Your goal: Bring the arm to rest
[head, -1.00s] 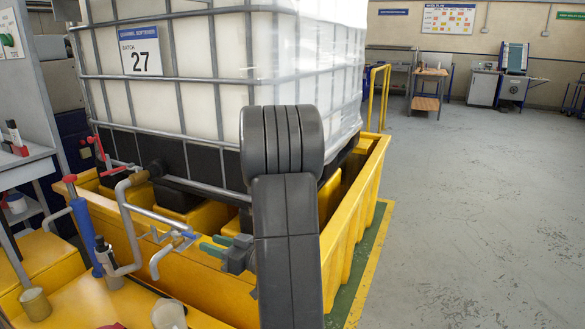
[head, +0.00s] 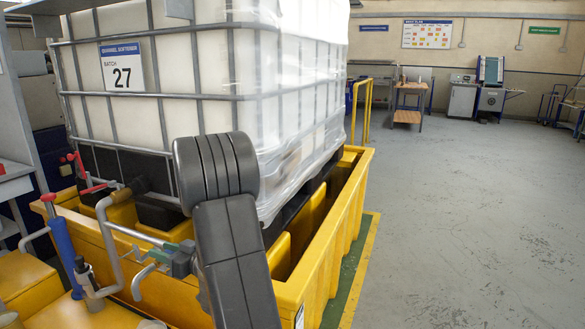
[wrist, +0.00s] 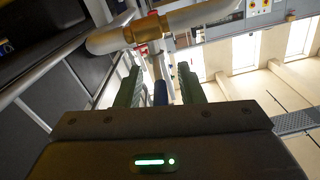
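My gripper (wrist: 159,74) shows in the wrist view with its two green fingers apart. A brass-coloured fitting and a pale pipe (wrist: 190,18) lie beyond the fingertips. A narrow blue part (wrist: 160,93) shows in the gap; I cannot tell how far off it is, and neither finger is clearly touching it. In the head view my gripper (head: 172,257) is partly hidden behind my dark arm, close to the bent grey pipe (head: 110,245) in front of the caged tank.
A white caged tank (head: 185,80) labelled Batch 27 stands in a yellow bund (head: 335,225). A blue cylinder with a red top (head: 64,250) stands at the lower left. Open grey floor (head: 455,205) lies to the right. A wooden workbench (head: 408,88) stands at the back.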

